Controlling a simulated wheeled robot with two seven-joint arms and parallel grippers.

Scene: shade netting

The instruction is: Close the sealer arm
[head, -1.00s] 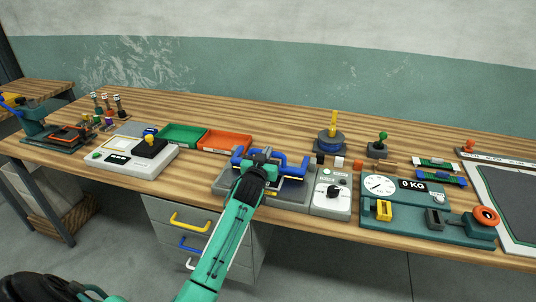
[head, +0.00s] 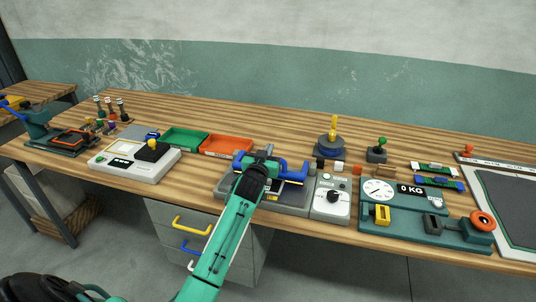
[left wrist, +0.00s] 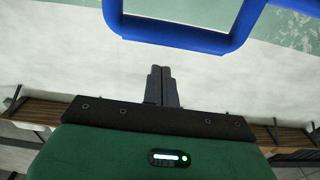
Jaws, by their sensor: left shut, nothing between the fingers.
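The sealer is a low grey machine (head: 228,197) at the front edge of the bench. Its blue sealer arm (head: 296,174) is raised above the grey base, with a gap under it. My left gripper (head: 263,153) is at the blue arm and covers its middle in the head view. In the left wrist view, its two dark fingers (left wrist: 162,86) are shut together and empty. The blue handle frame (left wrist: 180,41) lies just beyond the fingertips there, with a gap in the picture; contact cannot be told. My right gripper is not in view.
A grey dial box (head: 331,198) stands right beside the sealer. Green (head: 184,138) and orange (head: 227,146) trays lie behind its left side. A teal scale (head: 405,225) is further right. Left of the sealer is a white device (head: 133,166) with some bare wood between.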

